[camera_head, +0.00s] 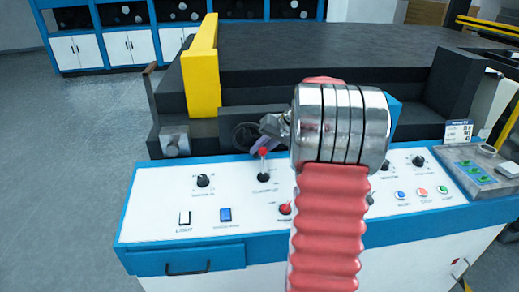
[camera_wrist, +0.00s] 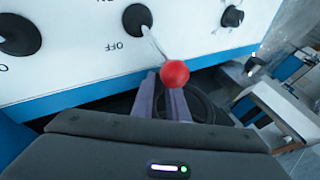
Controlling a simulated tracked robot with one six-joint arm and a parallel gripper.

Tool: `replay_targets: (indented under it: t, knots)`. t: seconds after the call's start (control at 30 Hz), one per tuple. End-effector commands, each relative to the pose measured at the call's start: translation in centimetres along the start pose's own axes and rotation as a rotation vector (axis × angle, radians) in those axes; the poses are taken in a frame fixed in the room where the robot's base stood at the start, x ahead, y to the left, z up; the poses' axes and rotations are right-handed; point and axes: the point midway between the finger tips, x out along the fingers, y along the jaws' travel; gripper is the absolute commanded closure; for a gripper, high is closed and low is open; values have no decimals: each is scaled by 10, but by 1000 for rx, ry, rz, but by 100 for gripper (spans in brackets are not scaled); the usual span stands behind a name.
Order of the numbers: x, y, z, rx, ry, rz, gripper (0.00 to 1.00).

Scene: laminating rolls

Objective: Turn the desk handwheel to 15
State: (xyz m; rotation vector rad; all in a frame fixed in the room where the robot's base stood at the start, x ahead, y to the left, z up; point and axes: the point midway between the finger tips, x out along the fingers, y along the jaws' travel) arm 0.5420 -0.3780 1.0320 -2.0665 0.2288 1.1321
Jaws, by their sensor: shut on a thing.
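The desk handwheel (camera_head: 237,133) is a dark ring on the machine's front, behind the white control panel, partly hidden by my gripper. It also shows as a black ring in the wrist view (camera_wrist: 205,106), behind the fingers. My gripper (camera_head: 259,147) reaches in from the right with its purple-grey fingers at the wheel. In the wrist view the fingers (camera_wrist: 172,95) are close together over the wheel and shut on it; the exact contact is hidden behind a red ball. I cannot read any wheel setting.
A lever with a red ball knob (camera_wrist: 174,73) stands on the panel very close to the fingers and overlaps them in the wrist view. Black knobs (camera_head: 203,181) and buttons sit on the white panel (camera_head: 150,205). A yellow block (camera_head: 203,75) rises behind.

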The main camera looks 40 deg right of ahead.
Motion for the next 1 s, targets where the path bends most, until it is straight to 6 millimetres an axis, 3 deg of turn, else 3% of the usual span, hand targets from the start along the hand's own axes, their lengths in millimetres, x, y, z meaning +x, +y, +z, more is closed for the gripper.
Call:
replay_targets:
  t: [0.37,0.4,0.67,1.0]
  knots:
    - [1,0,1,8,0,-22,100]
    - [1,0,1,8,0,-22,86]
    - [1,0,0,8,1,-21,68]
    - [-3,0,0,7,1,-21,68]
